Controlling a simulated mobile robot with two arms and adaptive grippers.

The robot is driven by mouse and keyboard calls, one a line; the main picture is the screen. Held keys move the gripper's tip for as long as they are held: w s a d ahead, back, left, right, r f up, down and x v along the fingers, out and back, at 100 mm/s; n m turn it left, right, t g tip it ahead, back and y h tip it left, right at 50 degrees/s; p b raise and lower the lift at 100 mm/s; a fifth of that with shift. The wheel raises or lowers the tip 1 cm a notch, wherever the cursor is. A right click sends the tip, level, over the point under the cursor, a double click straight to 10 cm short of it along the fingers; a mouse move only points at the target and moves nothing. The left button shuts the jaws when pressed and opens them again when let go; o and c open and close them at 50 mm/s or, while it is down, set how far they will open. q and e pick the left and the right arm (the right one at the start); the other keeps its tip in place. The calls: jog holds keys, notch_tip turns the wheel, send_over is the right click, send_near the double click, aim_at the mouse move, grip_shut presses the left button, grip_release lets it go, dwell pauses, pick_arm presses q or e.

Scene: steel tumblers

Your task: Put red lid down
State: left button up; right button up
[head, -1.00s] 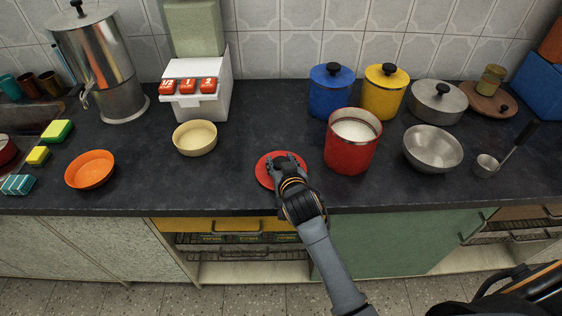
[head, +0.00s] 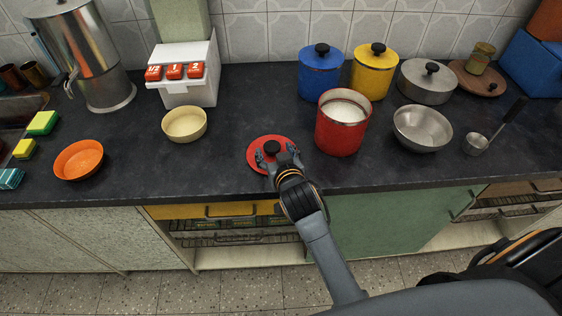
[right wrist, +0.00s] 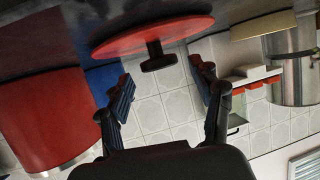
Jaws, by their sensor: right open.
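The red lid (head: 258,146) lies flat on the dark countertop, its black knob facing up. It also shows in the right wrist view (right wrist: 120,38), with its knob between and beyond the fingertips. My right gripper (head: 277,161) is open at the lid's front side, its fingers spread around the knob without visibly touching it; it also shows in the right wrist view (right wrist: 165,84). The red canister (head: 341,130) stands open to the right of the lid, with white contents showing at its top. My left gripper is not in view.
Blue (head: 320,76) and yellow (head: 370,74) lidded canisters stand behind the red one. A steel bowl (head: 422,130) and a lidded pot (head: 427,84) are at right. A cream bowl (head: 184,124) and an orange bowl (head: 78,160) are at left. Counter between cream bowl and lid is clear.

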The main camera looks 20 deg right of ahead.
jog(key=v, duration=0.8)
